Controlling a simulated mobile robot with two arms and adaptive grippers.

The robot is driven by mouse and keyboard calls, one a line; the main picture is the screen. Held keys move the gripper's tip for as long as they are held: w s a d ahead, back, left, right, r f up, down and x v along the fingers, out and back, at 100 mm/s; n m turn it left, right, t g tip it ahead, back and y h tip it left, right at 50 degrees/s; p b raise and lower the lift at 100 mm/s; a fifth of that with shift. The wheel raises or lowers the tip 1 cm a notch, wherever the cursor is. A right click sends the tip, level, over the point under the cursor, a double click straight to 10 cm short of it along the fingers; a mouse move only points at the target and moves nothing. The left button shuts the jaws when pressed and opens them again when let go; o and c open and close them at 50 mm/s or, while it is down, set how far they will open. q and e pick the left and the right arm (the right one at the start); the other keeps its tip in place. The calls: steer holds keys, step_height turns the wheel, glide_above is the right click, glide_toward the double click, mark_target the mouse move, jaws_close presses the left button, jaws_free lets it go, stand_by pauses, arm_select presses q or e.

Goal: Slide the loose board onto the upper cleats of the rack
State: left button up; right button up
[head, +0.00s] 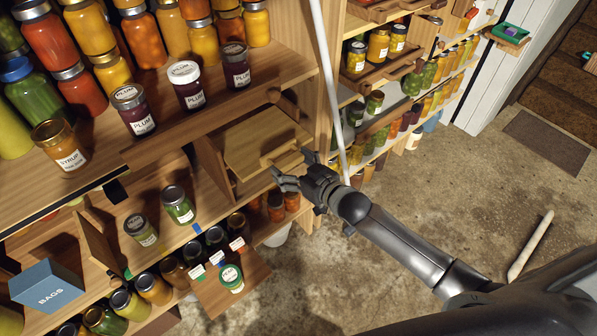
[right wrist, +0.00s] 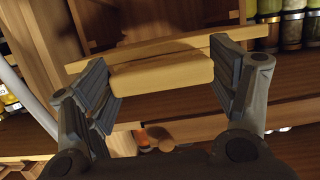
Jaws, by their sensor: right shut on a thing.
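The loose board (head: 250,137) is pale wood and lies roughly flat at the opening of the wooden rack (head: 211,160), under the counter with the plum jars. A block-like handle stands at its near edge. My right gripper (head: 291,168) is shut on this handle. In the right wrist view the handle (right wrist: 162,73) sits between the two finger pads, with the board's edge (right wrist: 150,46) just behind it. The cleats cannot be made out, and I cannot tell whether the board touches them. My left gripper is not in view.
Plum jars (head: 190,85) stand on the counter above left. Jars with coloured tags (head: 217,240) and a blue box (head: 47,285) stand lower left. A pale upright pole (head: 328,80) passes close beside the board. Bare floor (head: 400,180) lies to the right.

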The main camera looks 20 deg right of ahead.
steer(key=b, duration=0.2)
glide_toward(266, 144)
steer(key=shift+x, duration=1.7)
steer(key=shift+r+b+x, duration=0.15)
steer(key=shift+b+x, duration=0.1)
steer(key=shift+x, duration=0.6)
steer(key=shift+r+b+x, duration=0.2)
steer(key=shift+b+x, duration=0.1)
steer(key=shift+x, duration=0.55)
steer(key=shift+r+b+x, duration=0.15)
steer(key=shift+b+x, duration=0.1)
steer(key=shift+x, duration=0.6)
steer(key=shift+w+f, duration=0.1)
steer(key=shift+f, duration=0.05)
steer(key=shift+f, duration=0.35)
steer(key=o, duration=1.7)
